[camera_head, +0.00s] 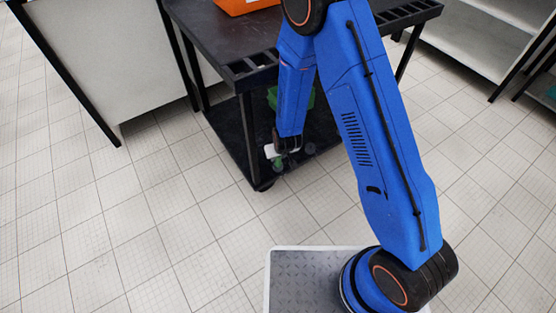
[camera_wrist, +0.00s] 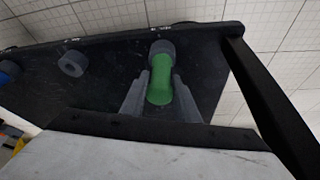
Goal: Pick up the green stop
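The green stop (camera_wrist: 160,85) is a rounded green piece with a grey round end. It stands on the dark lower shelf (camera_wrist: 100,85) of the black cart. My gripper (camera_wrist: 161,80) has its two grey fingers spread on either side of the green stop, with little gap. I see no clear contact, so it appears open around it. In the head view my gripper (camera_head: 271,151) is low at the cart's front edge, and a little of the green stop (camera_head: 277,162) shows under it.
A grey round piece (camera_wrist: 73,63) stands left of the stop, and a blue piece (camera_wrist: 7,71) is farther left. A green container (camera_head: 304,98) is deeper on the lower shelf. The black cart leg (camera_wrist: 265,95) is close on the right. An orange box (camera_head: 245,4) is on the cart top.

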